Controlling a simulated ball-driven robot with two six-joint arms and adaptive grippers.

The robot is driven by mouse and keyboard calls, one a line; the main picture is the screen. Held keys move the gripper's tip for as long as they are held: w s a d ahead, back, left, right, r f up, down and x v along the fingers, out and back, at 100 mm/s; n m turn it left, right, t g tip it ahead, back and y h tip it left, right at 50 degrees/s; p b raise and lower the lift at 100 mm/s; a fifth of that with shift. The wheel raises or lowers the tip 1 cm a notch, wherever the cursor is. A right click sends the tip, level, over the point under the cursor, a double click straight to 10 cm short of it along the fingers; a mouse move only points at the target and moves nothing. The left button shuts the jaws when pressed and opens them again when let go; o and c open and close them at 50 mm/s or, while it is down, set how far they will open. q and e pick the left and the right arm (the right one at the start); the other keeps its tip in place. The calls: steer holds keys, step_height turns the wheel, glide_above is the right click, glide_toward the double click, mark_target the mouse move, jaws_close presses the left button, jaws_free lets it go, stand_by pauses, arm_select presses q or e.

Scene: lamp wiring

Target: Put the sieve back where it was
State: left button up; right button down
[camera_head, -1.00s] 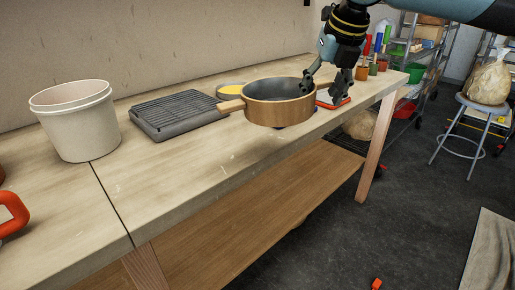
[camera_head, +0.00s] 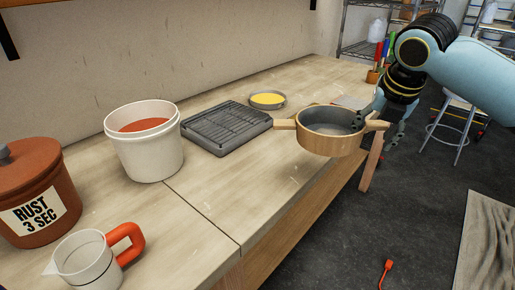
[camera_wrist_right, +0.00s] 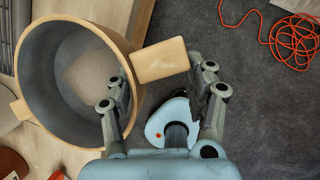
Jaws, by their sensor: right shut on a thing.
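The sieve (camera_head: 328,142) is a round wooden ring with a grey inside and two short wooden handles. It is held level at the table's front edge, apparently above the top; the gap under it is hard to judge. My right gripper (camera_head: 378,124) is shut on its right-hand handle side. In the right wrist view the sieve (camera_wrist_right: 40,75) fills the left, and its handle (camera_wrist_right: 160,60) lies between the fingers of my right gripper (camera_wrist_right: 163,88). My left gripper is out of view.
On the table (camera_head: 210,205) are a white bucket (camera_head: 150,155) with red-brown contents, a grey grill-like tray (camera_head: 225,128), a yellow-filled dish (camera_head: 267,100), a labelled rust jar (camera_head: 40,200) and an orange-handled jug (camera_head: 85,262).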

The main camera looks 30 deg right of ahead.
mark_target(356, 144)
steer(key=a+m+p, duration=0.1)
steer(key=a+p, duration=0.1)
steer(key=s+a+m+p, duration=0.1)
steer(key=a+p, duration=0.1)
steer(key=a+m+p, duration=0.1)
steer(key=a, duration=0.1)
steer(key=shift+s+a+f+h+p, duration=0.25)
steer(key=shift+h+p, duration=0.15)
steer(key=w+a+f, duration=0.2)
steer(key=w, duration=0.1)
steer(key=w+a+f, duration=0.2)
steer(key=w, duration=0.1)
steer(key=w+a+f, duration=0.2)
steer(key=w, duration=0.1)
steer(key=shift+a+f, duration=0.1)
steer(key=shift+f, duration=0.3)
step_height(356, 144, down, 4)
steer(key=shift+r, duration=0.1)
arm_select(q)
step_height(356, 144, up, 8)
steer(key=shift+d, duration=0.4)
arm_select(e)
steer(key=shift+w+f, duration=0.1)
steer(key=shift+f, duration=0.1)
steer(key=shift+c, duration=2.2)
jaws_free()
steer(key=shift+f, duration=0.15)
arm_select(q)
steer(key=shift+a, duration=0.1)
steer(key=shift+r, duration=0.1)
